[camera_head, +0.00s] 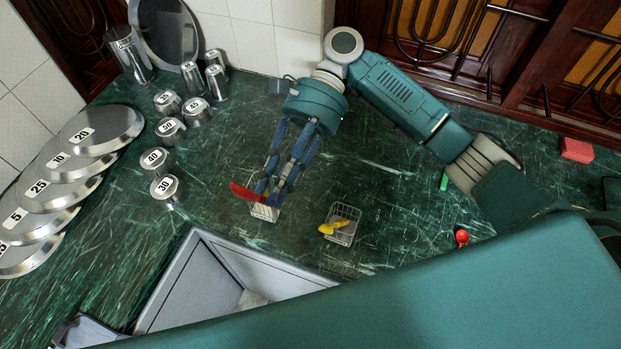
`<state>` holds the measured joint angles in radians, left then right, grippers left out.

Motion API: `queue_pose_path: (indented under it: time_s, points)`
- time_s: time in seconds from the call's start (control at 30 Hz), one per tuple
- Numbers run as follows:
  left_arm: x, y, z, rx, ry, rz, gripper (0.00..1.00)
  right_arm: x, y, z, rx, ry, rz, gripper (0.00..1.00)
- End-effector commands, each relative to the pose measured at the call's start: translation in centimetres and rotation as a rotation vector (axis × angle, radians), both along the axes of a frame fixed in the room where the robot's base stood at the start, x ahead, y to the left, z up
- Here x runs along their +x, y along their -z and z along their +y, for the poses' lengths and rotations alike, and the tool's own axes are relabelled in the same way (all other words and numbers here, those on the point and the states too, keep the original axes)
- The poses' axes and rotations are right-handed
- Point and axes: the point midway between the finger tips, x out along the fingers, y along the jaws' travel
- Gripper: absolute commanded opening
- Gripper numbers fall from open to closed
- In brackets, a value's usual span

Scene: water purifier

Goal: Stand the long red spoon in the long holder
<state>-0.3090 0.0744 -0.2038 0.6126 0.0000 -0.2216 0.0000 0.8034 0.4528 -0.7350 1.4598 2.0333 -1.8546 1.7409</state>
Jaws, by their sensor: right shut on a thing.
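My right gripper (270,192) comes down from above, shut on the long red spoon (243,192), whose red bowl sticks out to the left of the fingers. The handle is mostly hidden by the fingers. Just below the fingertips is a small pale wire holder (265,213), partly covered by the gripper. I cannot tell whether the spoon touches it or is inside it. To its right is a second wire holder (346,213) with a yellow spoon (334,228) leaning in it. I cannot tell which holder is the long one. My left gripper is not in view.
A sink (190,285) opens in front of the holders. Numbered metal lids (75,182) and numbered canisters (164,187) stand at left. A small red round-ended thing (462,237), a green piece (444,182) and a red block (576,150) lie at right. Counter behind the holders is clear.

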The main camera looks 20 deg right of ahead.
Motion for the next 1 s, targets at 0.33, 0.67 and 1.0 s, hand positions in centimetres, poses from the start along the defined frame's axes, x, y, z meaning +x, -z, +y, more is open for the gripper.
queue_pose_path:
  time_s: [0.33, 0.67, 1.0]
  points:
    - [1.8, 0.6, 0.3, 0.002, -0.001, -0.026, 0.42, 5.7, -2.6, 4.4, 0.247, 0.623, 0.142, 0.0]
    - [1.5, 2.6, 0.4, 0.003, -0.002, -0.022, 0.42, 10.2, 0.6, 1.1, 0.39, 0.915, 0.14, 0.0]
    - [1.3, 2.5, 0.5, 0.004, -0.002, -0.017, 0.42, 10.4, 0.7, 0.8, 0.396, 0.928, 0.137, 0.0]
